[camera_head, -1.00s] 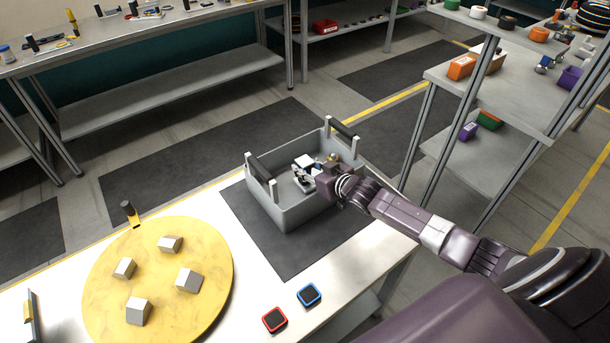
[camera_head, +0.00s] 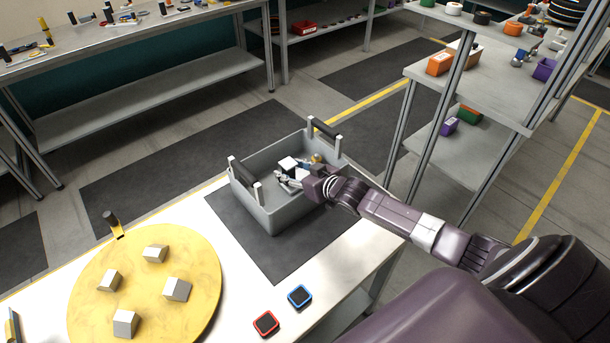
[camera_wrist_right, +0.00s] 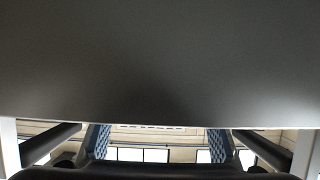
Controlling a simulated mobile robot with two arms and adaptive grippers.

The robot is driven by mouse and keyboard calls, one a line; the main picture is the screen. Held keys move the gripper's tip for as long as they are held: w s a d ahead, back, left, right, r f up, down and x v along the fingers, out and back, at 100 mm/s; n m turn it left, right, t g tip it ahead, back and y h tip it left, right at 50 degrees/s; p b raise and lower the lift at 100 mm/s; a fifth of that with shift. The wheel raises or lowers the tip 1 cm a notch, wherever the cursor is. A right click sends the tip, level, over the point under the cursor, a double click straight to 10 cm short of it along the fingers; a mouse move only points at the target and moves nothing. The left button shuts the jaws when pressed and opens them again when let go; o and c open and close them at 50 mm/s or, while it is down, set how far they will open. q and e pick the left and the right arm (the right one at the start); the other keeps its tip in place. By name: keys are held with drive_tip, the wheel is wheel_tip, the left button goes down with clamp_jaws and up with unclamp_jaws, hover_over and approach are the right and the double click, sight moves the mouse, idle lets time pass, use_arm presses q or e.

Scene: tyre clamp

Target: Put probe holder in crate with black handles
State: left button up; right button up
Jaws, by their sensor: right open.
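The grey crate (camera_head: 296,214) with two black handles stands on a dark mat at the far edge of the white table. My right gripper (camera_head: 284,181) is inside the crate's opening, its arm reaching over the right wall. In the right wrist view its two fingers (camera_wrist_right: 158,145) are apart with nothing between them. A small white block-like piece (camera_head: 287,163) and a brass-coloured rounded piece (camera_head: 317,158) show beside the gripper within the crate. I cannot tell whether either belongs to the probe holder. A plain grey surface fills most of the wrist view. My left gripper is out of view.
A yellow round board (camera_head: 150,290) with several grey blocks lies left on the table. A red-rimmed pad (camera_head: 265,323) and a blue-rimmed pad (camera_head: 299,296) lie near the front. A shelf rack (camera_head: 480,85) stands right, beyond the table.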

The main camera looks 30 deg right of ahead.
drive_tip(key=v, duration=1)
drive_tip(key=shift+s+b, duration=0.3)
drive_tip(key=shift+s, duration=0.1)
drive_tip(key=shift+d+r, duration=0.1)
